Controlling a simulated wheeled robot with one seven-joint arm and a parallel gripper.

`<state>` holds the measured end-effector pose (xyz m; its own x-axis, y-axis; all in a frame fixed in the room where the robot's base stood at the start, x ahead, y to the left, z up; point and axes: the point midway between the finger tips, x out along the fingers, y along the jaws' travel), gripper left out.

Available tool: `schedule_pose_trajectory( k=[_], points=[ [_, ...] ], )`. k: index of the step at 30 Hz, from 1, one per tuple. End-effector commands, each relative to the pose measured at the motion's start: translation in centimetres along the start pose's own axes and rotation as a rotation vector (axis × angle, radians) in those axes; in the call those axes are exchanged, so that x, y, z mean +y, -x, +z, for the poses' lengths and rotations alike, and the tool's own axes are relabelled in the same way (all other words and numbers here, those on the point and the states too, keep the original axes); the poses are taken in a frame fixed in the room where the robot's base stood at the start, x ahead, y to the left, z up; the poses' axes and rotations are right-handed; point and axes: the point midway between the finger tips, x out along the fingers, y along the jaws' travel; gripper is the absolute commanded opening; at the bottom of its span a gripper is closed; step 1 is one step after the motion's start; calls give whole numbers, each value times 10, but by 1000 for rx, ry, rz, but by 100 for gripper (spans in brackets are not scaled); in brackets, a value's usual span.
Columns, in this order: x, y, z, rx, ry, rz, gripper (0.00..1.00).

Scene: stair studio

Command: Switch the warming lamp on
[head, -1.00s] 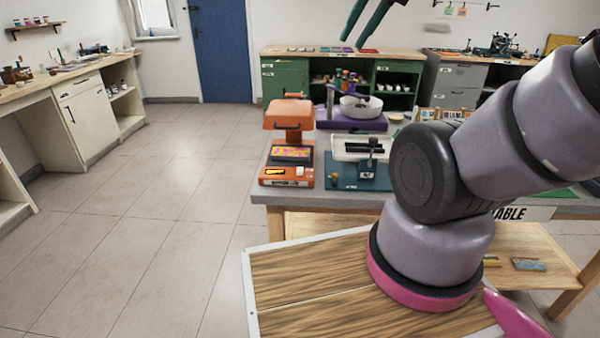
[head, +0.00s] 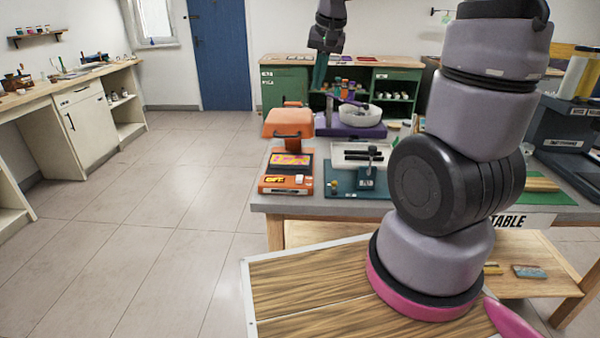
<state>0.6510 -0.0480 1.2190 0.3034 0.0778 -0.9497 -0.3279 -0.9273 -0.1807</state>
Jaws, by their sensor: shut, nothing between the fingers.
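The orange device, which looks like the warming lamp (head: 289,124), stands at the left end of the grey table. The base has a dark panel with a yellow pattern and a yellow label at the front. A small pale part, perhaps the switch (head: 299,179), sits at the base's front right; its position is too small to read. I cannot tell whether the lamp is lit. My gripper (head: 318,88) has teal fingers, shut and pointing down, high up and right of the lamp head in the picture.
Behind are a white tray (head: 360,153) and a white bowl (head: 361,112) on a purple base. My arm covers the table's middle. The floor to the left is clear.

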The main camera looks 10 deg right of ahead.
Motion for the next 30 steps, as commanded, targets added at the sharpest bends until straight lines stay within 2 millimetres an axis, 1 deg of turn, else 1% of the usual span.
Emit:
schedule_pose_trajectory(
  k=[1, 5, 6, 9, 12, 15, 18, 21, 30],
  points=[
    [-3, -19, -4, -23, 5, 19, 0],
    [-10, -64, -15, -60, 18, 61, 0],
    [-12, -79, -18, -71, 22, 73, 0],
    [-15, -114, -22, -97, 31, 104, 0],
    [-17, -145, -23, -118, 42, 132, 0],
    [-18, -170, -23, -133, 50, 152, 0],
    [-19, -185, -23, -143, 55, 165, 0],
    [-18, -194, -22, -148, 59, 172, 0],
    [-19, -196, -22, -148, 60, 174, 0]
  ],
)
